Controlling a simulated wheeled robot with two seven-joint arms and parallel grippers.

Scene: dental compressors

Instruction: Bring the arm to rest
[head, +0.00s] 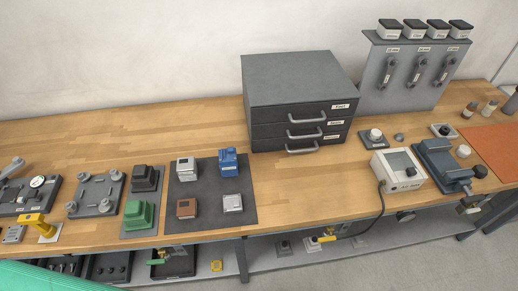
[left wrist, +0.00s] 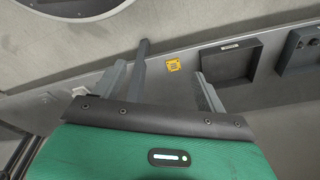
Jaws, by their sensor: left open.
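My left gripper (left wrist: 168,78) shows in the left wrist view with its grey fingers spread apart and nothing between them. Its green wrist housing fills the bottom of that view. In the head view a green part of my left arm (head: 62,277) lies across the lower left corner, in front of the bench edge. The left fingers are not seen in the head view. My right arm and right gripper are not in view.
The wooden bench (head: 120,122) holds a dark mat (head: 212,174) with several small blocks, a drawer cabinet (head: 290,80), a tool panel (head: 408,85) and a white device (head: 399,171). A lower shelf (head: 290,262) carries trays. The left wrist view shows a yellow marker (left wrist: 174,64) on a grey surface.

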